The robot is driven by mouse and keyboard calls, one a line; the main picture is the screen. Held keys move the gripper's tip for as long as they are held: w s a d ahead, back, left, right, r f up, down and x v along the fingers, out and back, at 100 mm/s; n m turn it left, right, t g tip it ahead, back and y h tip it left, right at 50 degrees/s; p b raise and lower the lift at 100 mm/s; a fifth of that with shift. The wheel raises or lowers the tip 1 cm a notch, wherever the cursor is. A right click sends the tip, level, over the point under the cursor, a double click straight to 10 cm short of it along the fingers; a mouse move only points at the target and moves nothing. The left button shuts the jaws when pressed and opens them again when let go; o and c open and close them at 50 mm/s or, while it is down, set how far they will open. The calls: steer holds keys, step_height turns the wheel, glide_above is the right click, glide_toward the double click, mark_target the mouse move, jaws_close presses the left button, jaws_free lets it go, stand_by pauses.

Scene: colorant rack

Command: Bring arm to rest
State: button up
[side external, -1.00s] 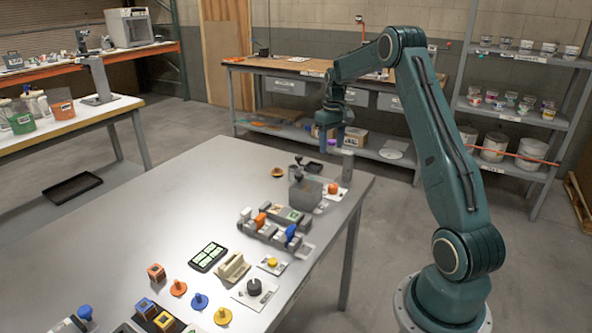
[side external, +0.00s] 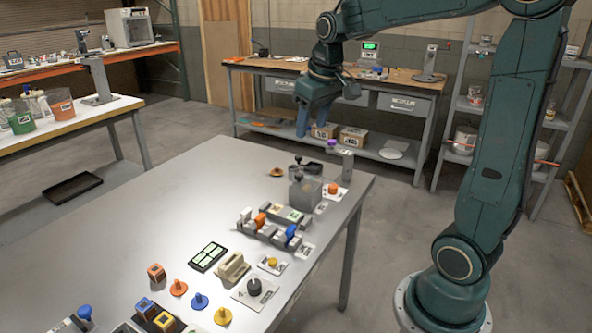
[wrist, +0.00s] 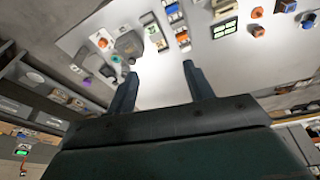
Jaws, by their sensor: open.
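My gripper (side external: 302,122) hangs above and behind the far end of the grey table (side external: 190,205) in the side view, clear of everything on it. In the wrist view its two fingers (wrist: 160,85) are spread apart with nothing between them. A colorant rack with orange and blue caps (side external: 270,228) sits on the table's right part.
A workbench (side external: 290,68) and shelves (side external: 470,100) stand behind. The table's left part is clear.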

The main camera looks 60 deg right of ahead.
steer(key=s+a+f+n+t+y, duration=0.1)
steer(key=s+a+n+t, duration=0.1)
steer(key=s+a, duration=1.1)
steer(key=s, duration=0.3)
steer(key=shift+s+a+f+t, duration=0.2)
steer(key=shift+s+f+t, duration=0.15)
steer(key=shift+s+t, duration=0.05)
steer(key=shift+w, duration=0.1)
steer(key=shift+c, duration=0.3)
